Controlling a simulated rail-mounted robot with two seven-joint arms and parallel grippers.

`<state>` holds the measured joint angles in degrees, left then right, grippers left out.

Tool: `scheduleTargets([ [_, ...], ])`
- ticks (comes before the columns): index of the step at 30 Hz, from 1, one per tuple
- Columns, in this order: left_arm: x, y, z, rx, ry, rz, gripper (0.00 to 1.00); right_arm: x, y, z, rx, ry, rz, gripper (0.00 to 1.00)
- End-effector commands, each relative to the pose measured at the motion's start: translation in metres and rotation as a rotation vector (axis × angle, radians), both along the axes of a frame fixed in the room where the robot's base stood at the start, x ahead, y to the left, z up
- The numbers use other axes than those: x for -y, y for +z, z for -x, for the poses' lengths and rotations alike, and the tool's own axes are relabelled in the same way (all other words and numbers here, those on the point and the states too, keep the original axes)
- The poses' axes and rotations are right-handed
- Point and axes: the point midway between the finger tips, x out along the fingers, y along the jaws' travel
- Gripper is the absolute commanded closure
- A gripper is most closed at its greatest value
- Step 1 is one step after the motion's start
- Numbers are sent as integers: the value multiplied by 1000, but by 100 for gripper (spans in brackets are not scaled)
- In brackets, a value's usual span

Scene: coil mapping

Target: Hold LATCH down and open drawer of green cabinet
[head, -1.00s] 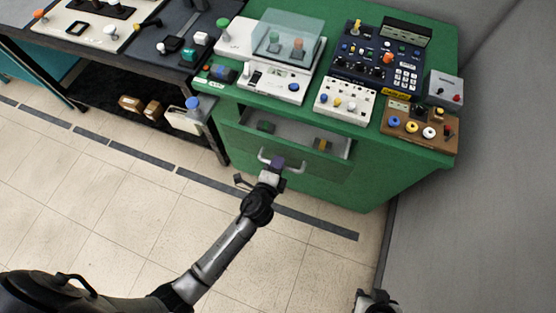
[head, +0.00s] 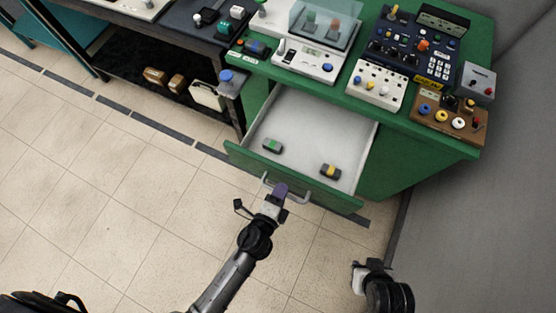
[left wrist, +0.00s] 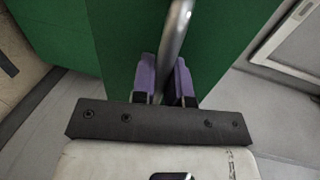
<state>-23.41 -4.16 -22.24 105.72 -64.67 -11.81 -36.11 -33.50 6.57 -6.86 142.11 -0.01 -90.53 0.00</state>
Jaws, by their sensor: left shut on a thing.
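The green cabinet (head: 410,145) stands at the upper right in the head view. Its drawer (head: 310,130) is pulled well out, with a white inside. My left gripper (head: 280,190) is shut on the metal drawer handle (head: 298,199). In the left wrist view the purple fingers (left wrist: 165,78) lie on either side of the handle bar (left wrist: 178,35), before the green drawer front. My right gripper (head: 365,275) is low in the head view, away from the cabinet; its fingers are unclear. I cannot read which control is marked LATCH.
A green-marked block (head: 272,146) and a yellow-marked block (head: 330,171) lie in the drawer. Several devices crowd the cabinet top, including a white clear-lidded unit (head: 312,60). A blue knob (head: 227,76) sits beside the cabinet's left edge. The tiled floor in front is clear.

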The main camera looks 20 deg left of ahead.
Motion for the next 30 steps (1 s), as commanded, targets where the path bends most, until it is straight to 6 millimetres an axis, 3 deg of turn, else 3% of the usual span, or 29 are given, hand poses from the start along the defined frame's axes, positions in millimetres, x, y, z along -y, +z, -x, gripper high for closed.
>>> scheduleTargets([
  [11,1,1,1,1,-3,0,100,0,0,0,-1,1,0,61],
  [12,1,1,1,1,-3,0,83,0,0,0,0,1,0,61],
  [18,1,0,1,1,-3,0,64,2,0,-1,2,4,6,61],
  [30,0,0,1,0,-2,-1,62,3,0,-2,3,6,10,61],
])
